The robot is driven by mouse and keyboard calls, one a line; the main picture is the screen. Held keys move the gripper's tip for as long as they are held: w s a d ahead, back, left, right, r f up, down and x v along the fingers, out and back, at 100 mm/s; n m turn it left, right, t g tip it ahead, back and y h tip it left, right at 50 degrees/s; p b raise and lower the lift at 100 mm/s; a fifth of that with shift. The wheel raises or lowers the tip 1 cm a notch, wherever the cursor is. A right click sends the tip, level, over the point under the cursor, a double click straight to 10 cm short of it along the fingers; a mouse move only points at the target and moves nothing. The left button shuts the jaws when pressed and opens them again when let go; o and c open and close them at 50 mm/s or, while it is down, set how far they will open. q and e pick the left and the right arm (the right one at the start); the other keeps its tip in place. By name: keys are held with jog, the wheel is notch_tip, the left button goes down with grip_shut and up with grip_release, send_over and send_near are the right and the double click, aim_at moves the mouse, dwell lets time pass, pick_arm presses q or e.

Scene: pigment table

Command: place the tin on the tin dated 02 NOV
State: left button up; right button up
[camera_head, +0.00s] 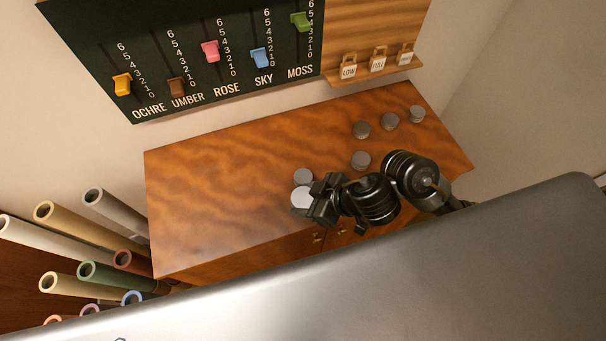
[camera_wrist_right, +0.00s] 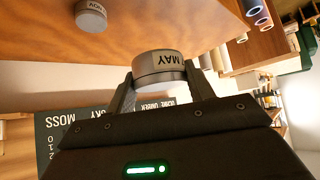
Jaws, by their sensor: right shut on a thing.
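In the head view, a grey tin (camera_head: 303,176) is just behind the held tin. I cannot tell which head-view tin is the NOV one. My left gripper is not in view.
More grey tins stand at the right: one (camera_head: 360,161) near the gripper, others (camera_head: 361,129), (camera_head: 390,121) and (camera_head: 416,114) farther back. The left of the wooden cabinet top (camera_head: 205,190) is clear. Rolled tubes (camera_head: 100,235) stand left; a slider board (camera_head: 200,60) hangs behind.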

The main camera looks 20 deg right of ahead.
jog(key=shift+w+d+f, duration=0.2)
jog(key=shift+w+d, duration=0.05)
jog(key=shift+w, duration=0.1)
jog(key=w+d+f+b, duration=0.2)
jog(key=w+f+b, duration=0.15)
jog(key=w, duration=0.45)
jog(key=b, duration=0.2)
send_over(296, 173)
jog(key=s+d, duration=0.2)
jog(key=s, duration=0.1)
jog(key=f, duration=0.5)
jog(key=shift+w+d+f, duration=0.1)
jog(key=shift+w+f, duration=0.1)
jog(key=shift+w, duration=0.05)
jog(key=shift+w+d+f+b, duration=0.1)
jog(key=shift+w+f+b, duration=0.05)
jog(key=shift+f, duration=0.8)
jog(key=shift+w+f+b, duration=0.1)
jog(key=shift+f+b, duration=0.05)
jog(key=shift+f, duration=0.75)
jog(key=shift+f, duration=0.15)
jog(key=o, duration=1)
